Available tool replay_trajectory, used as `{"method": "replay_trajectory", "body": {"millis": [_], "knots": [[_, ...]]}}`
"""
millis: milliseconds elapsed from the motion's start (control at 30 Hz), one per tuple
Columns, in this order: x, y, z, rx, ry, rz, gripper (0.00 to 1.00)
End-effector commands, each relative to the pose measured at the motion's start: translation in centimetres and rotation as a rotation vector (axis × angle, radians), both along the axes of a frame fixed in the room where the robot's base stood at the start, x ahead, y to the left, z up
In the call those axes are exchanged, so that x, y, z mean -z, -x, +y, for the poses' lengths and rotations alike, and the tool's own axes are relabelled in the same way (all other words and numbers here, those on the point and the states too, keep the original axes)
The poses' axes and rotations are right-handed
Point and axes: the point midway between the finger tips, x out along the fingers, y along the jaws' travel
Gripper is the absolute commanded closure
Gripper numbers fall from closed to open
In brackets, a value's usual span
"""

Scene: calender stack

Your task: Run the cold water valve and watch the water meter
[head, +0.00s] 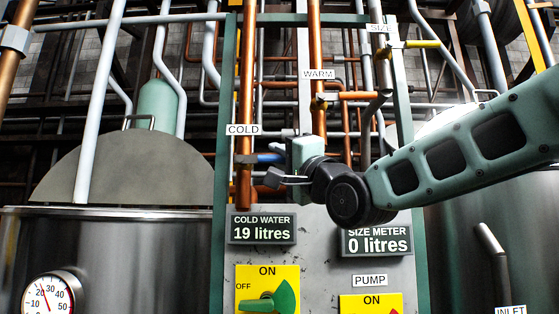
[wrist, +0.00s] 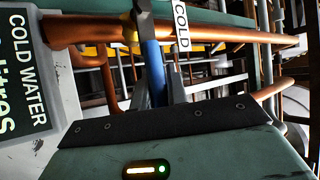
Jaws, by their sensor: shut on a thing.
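The cold water valve has a blue lever (head: 268,158), which points sideways from the upright copper pipe (head: 245,100) under the COLD label (head: 243,130). My gripper (head: 274,169) is at this lever and shut on it. In the wrist view the blue lever (wrist: 153,68) runs away from the palm toward the copper pipe (wrist: 200,33), its sides partly hidden by the dark fingers. The cold water meter (head: 262,228) below reads 19 litres. It shows at the left edge of the wrist view (wrist: 22,75), cut off.
Yellow switch plates (head: 250,272) sit below. A yellow lever (head: 422,44) marks the SIZE pipe. Steel vats (head: 130,240) stand on both sides. Many pipes crowd behind the panel.

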Motion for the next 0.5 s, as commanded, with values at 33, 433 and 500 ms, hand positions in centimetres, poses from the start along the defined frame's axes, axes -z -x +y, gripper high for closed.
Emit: {"method": "replay_trajectory", "body": {"millis": [33,433,500], "knots": [[0.22,-0.06,-0.01,0.000,0.000,0.004,1.00],[0.21,-0.06,0.01,0.000,0.001,0.004,0.63],[0.19,-0.04,0.01,0.000,0.001,0.004,0.63]]}}
